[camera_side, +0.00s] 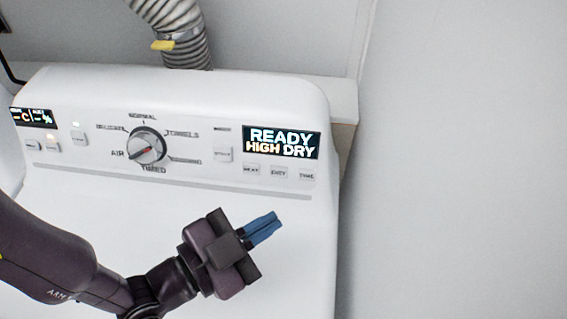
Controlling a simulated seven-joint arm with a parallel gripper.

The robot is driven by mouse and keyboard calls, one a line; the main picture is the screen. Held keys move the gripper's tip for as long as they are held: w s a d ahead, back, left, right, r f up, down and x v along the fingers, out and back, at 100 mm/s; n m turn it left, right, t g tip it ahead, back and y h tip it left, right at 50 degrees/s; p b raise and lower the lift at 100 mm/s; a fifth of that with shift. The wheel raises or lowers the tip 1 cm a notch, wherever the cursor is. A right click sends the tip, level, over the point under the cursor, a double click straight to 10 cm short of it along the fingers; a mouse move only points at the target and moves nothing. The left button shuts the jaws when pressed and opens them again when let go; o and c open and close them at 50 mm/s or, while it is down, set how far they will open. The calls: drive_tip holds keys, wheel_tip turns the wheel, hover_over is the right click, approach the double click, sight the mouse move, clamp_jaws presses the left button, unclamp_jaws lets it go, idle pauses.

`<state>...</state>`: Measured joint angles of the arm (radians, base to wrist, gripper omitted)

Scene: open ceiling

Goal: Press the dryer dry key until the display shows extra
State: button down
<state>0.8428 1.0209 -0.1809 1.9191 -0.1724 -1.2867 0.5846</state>
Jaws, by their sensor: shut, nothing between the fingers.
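The white dryer (200,215) fills the middle of the side view. Its display (281,142) reads READY and HIGH DRY. Below the display is a row of keys: the heat key (251,170), a middle key (279,172) whose small label looks like DRY or similar, and the time key (306,174). My gripper (278,220) is shut and empty, its blue fingertips together. In the picture it is below the keys and apart from them, pointing right and slightly up. No key is hidden by it.
A round dial (146,147) sits on the panel's left half, with a single key (223,154) to its right. A small second display (33,118) is at the far left. A ribbed hose (182,35) rises behind. Grey wall lies to the right.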

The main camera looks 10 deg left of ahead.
drive_tip(key=shift+w+f, duration=0.5)
drive_tip(key=shift+w, duration=0.9)
drive_tip(key=shift+w+f, duration=0.55)
drive_tip(key=shift+w, duration=0.85)
drive_tip(key=shift+w+f, duration=0.5)
drive_tip(key=shift+w, duration=0.9)
drive_tip(key=shift+w, duration=0.1)
drive_tip(key=shift+w+f, duration=0.15)
drive_tip(key=shift+w, duration=0.15)
drive_tip(key=shift+w+f, duration=0.1)
drive_tip(key=shift+w, duration=0.25)
drive_tip(key=shift+s, duration=0.1)
drive_tip(key=shift+s+r, duration=0.25)
drive_tip(key=shift+s, duration=0.45)
drive_tip(key=shift+s+r, duration=0.3)
drive_tip(key=shift+s, duration=0.5)
drive_tip(key=shift+s+r, duration=0.3)
drive_tip(key=shift+s, duration=0.45)
drive_tip(key=shift+s+r, duration=0.3)
drive_tip(key=shift+s, duration=0.5)
